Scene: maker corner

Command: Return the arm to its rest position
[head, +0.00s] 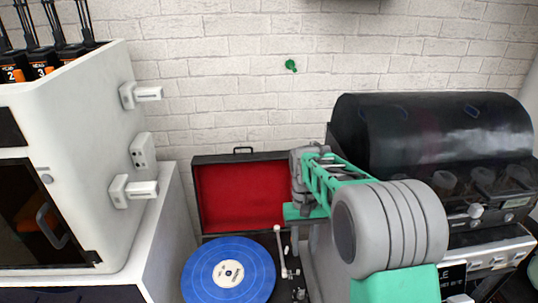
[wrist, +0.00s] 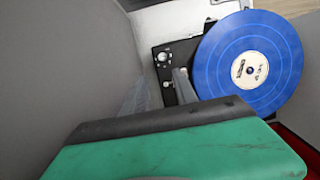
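My arm reaches in from the lower right of the head view, in grey and green, and is bent at a large grey joint. My gripper (head: 303,211) is at its far end, in front of the open red-lined case (head: 240,197) and up and right of the blue record (head: 229,272). In the wrist view a green and black part of my gripper (wrist: 170,135) fills the bottom, with the blue record (wrist: 250,62) beyond it. I see no object held. The fingertips do not show clearly, so I cannot tell whether they are open or shut.
A white machine (head: 85,170) on a white cabinet stands at left. A machine with a dark curved lid (head: 430,135) stands close to my arm at right. The tonearm (head: 281,250) is beside the record. A white brick wall (head: 230,100) closes off the back.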

